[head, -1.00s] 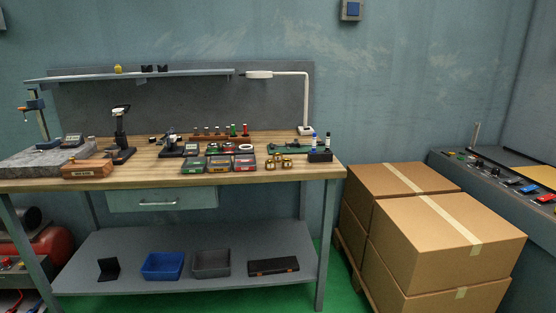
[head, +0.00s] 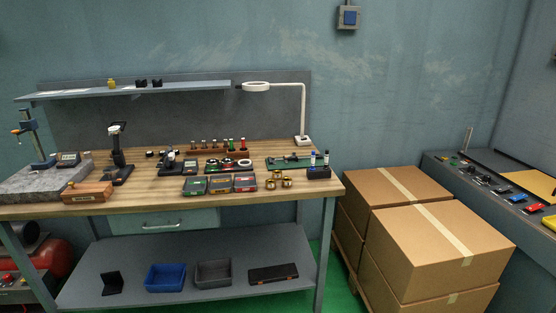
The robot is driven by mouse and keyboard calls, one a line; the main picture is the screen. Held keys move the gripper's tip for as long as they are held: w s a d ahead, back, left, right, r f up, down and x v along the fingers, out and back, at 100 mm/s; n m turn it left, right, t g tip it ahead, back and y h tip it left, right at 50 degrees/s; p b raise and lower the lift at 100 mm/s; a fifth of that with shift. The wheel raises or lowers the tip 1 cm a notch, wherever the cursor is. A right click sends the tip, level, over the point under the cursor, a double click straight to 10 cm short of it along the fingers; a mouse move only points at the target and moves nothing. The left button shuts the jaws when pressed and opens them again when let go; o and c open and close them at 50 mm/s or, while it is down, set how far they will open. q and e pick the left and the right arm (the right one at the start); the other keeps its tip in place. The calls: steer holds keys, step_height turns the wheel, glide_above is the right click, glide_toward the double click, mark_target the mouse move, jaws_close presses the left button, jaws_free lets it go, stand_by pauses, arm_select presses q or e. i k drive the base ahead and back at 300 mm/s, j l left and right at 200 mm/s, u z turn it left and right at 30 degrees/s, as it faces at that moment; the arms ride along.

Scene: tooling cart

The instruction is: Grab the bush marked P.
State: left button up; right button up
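Several small brass bushes (head: 279,180) stand in a cluster on the wooden workbench (head: 150,190), right of the coloured trays and near the front edge. They are too small for me to read a P or any other mark on them. Neither of my grippers shows in the head view.
Cardboard boxes (head: 440,245) are stacked right of the bench. A granite plate (head: 42,184) lies at the left.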

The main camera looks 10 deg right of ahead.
mark_target(277, 175)
steer(key=i+j+z, duration=0.1)
steer(key=i+j, duration=0.25)
steer(key=i+j+z, duration=0.15)
steer(key=i+j, duration=0.2)
steer(key=i+j+z, duration=0.1)
steer(key=i+j, duration=0.2)
steer(key=i+j+z, duration=0.1)
steer(key=i+j, duration=0.2)
steer(key=j, duration=0.2)
steer(key=i+j+z, duration=0.1)
steer(key=i+j, duration=0.2)
steer(key=j, duration=0.15)
steer(key=i+j+z, duration=0.15)
steer(key=i+j, duration=0.15)
steer(key=j, duration=0.15)
